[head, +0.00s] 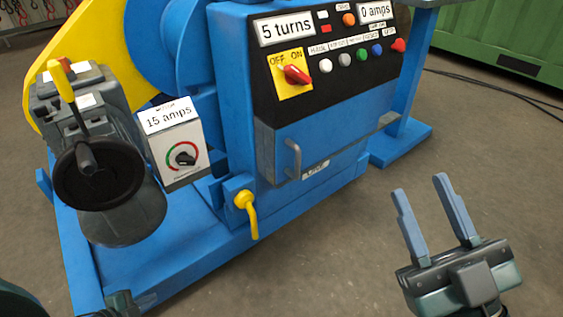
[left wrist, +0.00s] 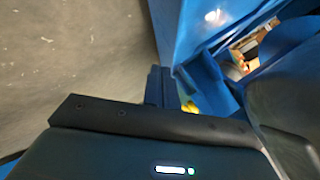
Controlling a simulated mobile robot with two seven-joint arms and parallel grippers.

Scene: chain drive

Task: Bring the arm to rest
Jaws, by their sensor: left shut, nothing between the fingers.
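My left gripper shows in the left wrist view (left wrist: 161,78), with its dark fingers together and nothing between them. It is close to a blue panel of the machine. In the head view only a dark part of my left arm shows low at the left. My right gripper (head: 419,188) stands in the lower right of the head view, its two grey-blue fingers apart and empty. It is in front of the floor, clear of the blue machine (head: 290,210).
The machine's panel has a red OFF/ON switch (head: 296,74) and several buttons. A yellow lever (head: 246,203) sticks out below. A grey motor with a black handwheel (head: 98,172) and a white dial box (head: 176,145) stand at left. A green container (head: 500,35) is behind.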

